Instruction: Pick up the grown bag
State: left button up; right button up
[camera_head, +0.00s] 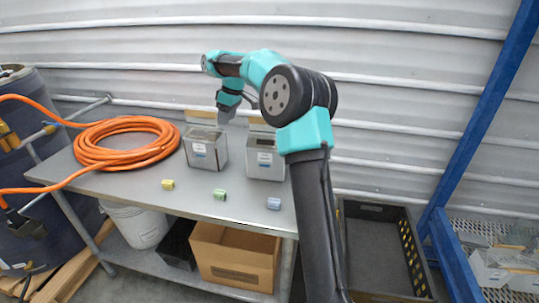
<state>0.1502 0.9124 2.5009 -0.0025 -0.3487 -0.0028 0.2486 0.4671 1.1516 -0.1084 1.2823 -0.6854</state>
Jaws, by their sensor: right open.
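My right arm reaches in from the bottom right over the table. I cannot make out with certainty which thing is the grown bag. White bag-like packs (490,271) lie in the blue-framed rack at the lower right, away from the gripper. My left gripper is out of view.
An orange hose coil (125,143) lies on the table's (235,207) left. Small yellow (168,184), green (219,194) and blue (273,203) blocks lie near the front edge. A black crate (420,252) stands right of the table; a cardboard box (235,257) sits below.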

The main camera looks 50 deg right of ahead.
jog(key=s+d+r+n+h, duration=0.1)
jog(key=s+d+r, duration=1)
jog(key=d+r, duration=0.1)
jog(key=shift+s+d+r+n+g, duration=0.15)
jog(key=shift+s+r+n+g, duration=0.15)
jog(key=shift+r+g, duration=0.15)
send_over(267, 135)
jog(key=d, duration=0.1)
notch_tip(267, 135, down, 12)
jog(key=shift+s+f, duration=0.1)
jog(key=shift+w+a+f, duration=0.15)
jog(key=shift+w+f, duration=0.05)
jog(key=shift+f, duration=1.1)
jog(key=shift+w+a+f, duration=0.1)
jog(key=shift+w+f, duration=0.05)
jog(key=shift+f, duration=1.1)
jog(key=shift+f, duration=0.2)
jog(key=shift+c, duration=0.2)
